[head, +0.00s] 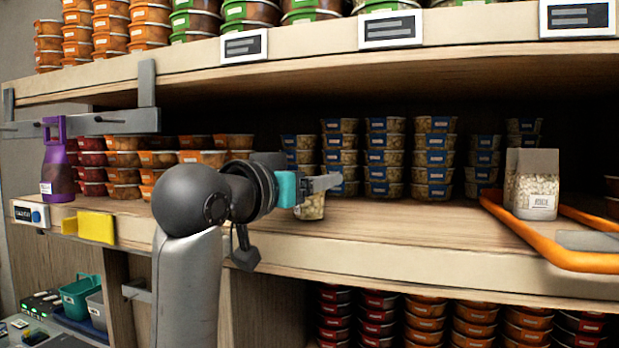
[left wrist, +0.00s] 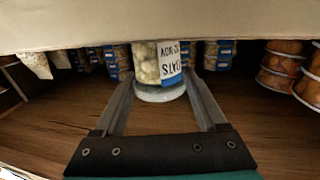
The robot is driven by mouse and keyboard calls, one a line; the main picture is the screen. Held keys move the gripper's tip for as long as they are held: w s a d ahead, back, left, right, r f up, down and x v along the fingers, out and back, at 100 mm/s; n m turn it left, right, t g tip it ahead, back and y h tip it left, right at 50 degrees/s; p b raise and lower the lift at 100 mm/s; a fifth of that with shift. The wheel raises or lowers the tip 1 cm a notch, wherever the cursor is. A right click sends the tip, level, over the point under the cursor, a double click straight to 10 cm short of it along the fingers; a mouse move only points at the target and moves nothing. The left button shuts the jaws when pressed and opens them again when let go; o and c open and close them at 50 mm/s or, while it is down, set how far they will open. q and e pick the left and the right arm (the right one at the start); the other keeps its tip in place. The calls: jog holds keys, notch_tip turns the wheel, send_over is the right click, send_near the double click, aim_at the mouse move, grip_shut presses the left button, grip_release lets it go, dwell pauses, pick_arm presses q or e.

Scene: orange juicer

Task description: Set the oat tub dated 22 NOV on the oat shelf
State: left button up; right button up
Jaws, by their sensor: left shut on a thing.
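My left gripper (head: 318,184) is shut on a small clear oat tub (head: 310,206) with pale contents, close to the middle shelf's front edge. The left wrist view appears upside down: the oat tub (left wrist: 159,65) sits between the two fingers (left wrist: 160,100), its round pale lid toward the gripper base. Its white and blue label reads OATS upside down, with a date line that looks like 22 NOV. I cannot tell whether it touches the shelf. Stacks of blue-banded tubs (head: 385,157) stand behind on the middle shelf (head: 420,222). My right gripper is not in view.
An orange-handled tray (head: 580,261) with bags of oats (head: 537,184) is at right. Red and orange tubs (head: 125,160) are stacked at left near a purple bottle (head: 57,165). A yellow block (head: 96,227) is on the front edge. Bare shelf lies between tub and tray.

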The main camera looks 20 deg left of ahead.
pick_arm(q)
jog(key=o, duration=1.3)
jog(key=shift+f, duration=0.1)
jog(key=shift+s, duration=0.2)
jog(key=b+v, duration=0.3)
jog(key=v, duration=0.8)
jog(key=shift+s+a, duration=0.2)
jog(key=shift+s, duration=0.15)
